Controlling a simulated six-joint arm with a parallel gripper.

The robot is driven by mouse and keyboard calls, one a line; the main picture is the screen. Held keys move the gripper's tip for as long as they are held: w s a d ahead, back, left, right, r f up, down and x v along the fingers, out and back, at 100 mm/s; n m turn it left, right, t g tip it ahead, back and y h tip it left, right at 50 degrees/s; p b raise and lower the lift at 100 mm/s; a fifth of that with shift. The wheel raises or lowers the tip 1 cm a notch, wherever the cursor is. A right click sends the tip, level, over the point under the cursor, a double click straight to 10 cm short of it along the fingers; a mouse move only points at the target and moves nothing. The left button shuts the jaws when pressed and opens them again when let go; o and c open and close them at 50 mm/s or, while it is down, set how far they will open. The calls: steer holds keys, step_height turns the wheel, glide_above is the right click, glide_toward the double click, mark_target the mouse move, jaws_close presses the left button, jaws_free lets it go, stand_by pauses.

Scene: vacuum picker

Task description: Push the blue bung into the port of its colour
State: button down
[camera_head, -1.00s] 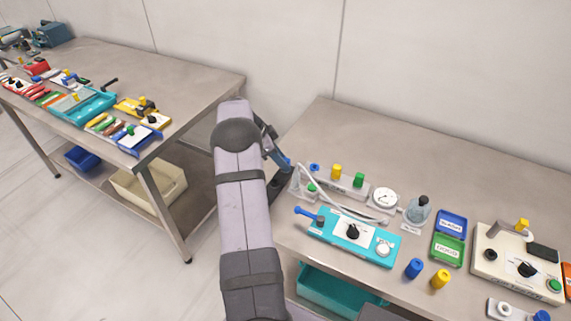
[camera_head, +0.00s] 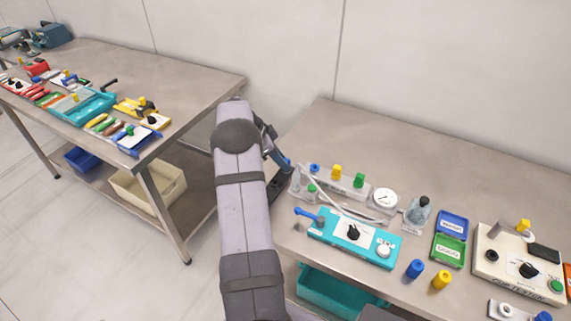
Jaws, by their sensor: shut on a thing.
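My gripper (camera_head: 281,163) is at the left end of the right-hand bench, beyond my arm and mostly hidden by it. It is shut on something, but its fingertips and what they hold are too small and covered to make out. A blue bung (camera_head: 416,268) stands upright on the bench near the front edge, beside a yellow bung (camera_head: 441,280). A small blue piece (camera_head: 314,168) also shows at the left of a grey block (camera_head: 345,184) with yellow and green pieces. I cannot tell which opening is the blue port.
A turquoise panel (camera_head: 330,238) with a blue lever and black knob stands near the front. A clear tube (camera_head: 325,194) curves behind it. A gauge (camera_head: 383,198), labelled trays (camera_head: 449,248) and a cream machine (camera_head: 490,262) lie to the right. The bench's rear is clear.

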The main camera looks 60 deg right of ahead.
steer(key=shift+r, duration=0.15)
steer(key=shift+r+p, duration=1)
steer(key=shift+r, duration=1.3)
steer(key=shift+s+d+r, duration=0.15)
steer(key=shift+s+r, duration=0.15)
steer(key=shift+s, duration=0.15)
steer(key=s+d+r, duration=0.3)
steer(key=s+r, duration=0.2)
steer(key=s, duration=0.3)
step_height(320, 180, down, 4)
steer(key=b, duration=0.3)
steer(key=shift+a+f+b, duration=0.15)
steer(key=shift+f+b, duration=0.1)
steer(key=shift+b, duration=0.05)
steer(key=shift+f+b, duration=0.7)
steer(key=shift+f, duration=0.15)
steer(key=c, duration=2.4)
jaws_free()
steer(key=shift+c, duration=0.2)
